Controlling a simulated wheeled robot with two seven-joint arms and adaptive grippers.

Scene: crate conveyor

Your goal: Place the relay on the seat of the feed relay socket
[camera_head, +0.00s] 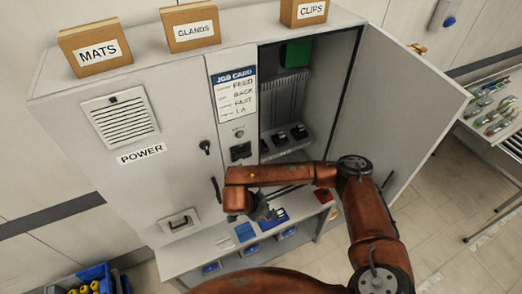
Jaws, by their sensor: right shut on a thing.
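My right gripper (264,212) is low in front of the open cabinet, over the bench. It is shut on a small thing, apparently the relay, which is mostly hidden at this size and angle. Inside the cabinet, small black socket-like blocks (299,131) stand on a grey shelf, above and behind my right forearm. I cannot tell which is the feed relay socket, and part of the shelf is behind the arm. My left gripper is out of view.
The cabinet door (395,105) stands open to the right. A green box (295,53) is high inside the cabinet. A job card (236,95) is on the front panel. A red item (323,196) is on the bench. A side table (490,110) stands at the far right.

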